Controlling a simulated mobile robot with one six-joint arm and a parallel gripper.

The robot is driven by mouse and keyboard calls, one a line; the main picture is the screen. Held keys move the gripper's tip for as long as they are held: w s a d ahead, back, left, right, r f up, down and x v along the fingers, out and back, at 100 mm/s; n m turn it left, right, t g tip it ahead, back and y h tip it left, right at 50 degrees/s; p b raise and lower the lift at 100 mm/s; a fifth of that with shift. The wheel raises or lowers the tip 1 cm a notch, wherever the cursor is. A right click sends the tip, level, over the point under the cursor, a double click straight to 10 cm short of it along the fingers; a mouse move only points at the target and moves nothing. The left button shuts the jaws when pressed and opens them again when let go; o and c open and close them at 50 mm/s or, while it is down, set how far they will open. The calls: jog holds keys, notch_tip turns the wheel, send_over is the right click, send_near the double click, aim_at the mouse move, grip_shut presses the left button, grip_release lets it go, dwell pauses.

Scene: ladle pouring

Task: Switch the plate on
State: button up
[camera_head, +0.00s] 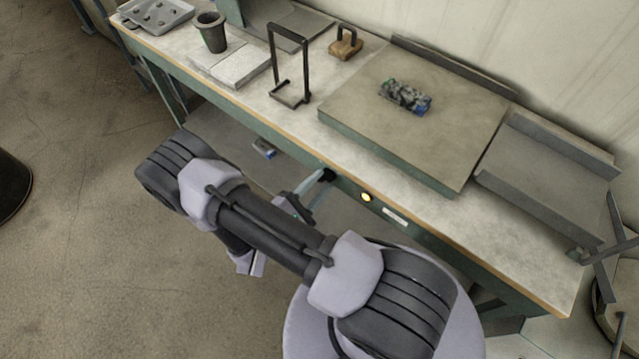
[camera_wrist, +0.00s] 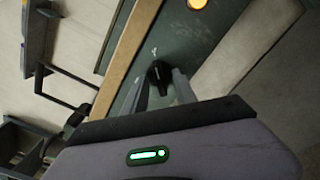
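A black knob (camera_head: 328,175) sits on the green front panel of the bench, under the thick square plate (camera_head: 352,103). It also shows in the wrist view (camera_wrist: 158,74), with a small white mark on the panel just above it. My gripper (camera_head: 322,181) reaches the panel from the front. In the wrist view my gripper's two fingers (camera_wrist: 160,84) lie close on either side of the knob and seem to touch it; my arm partly hides them in the head view. A round lamp (camera_head: 367,198) beside the knob glows yellow; it glows in the wrist view too (camera_wrist: 197,3).
A blue-grey patterned lump (camera_head: 405,96) lies on the plate. A black frame stand (camera_head: 290,65), a wooden block with a handle (camera_head: 346,44), a dark cup (camera_head: 211,31) and a tray (camera_head: 156,14) stand left of it. A grey metal trough (camera_head: 550,165) lies right.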

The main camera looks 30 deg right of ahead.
jog(key=p+v, duration=0.3)
jog(key=v, duration=1.4)
jog(key=shift+a, duration=0.2)
jog(key=shift+s, duration=0.1)
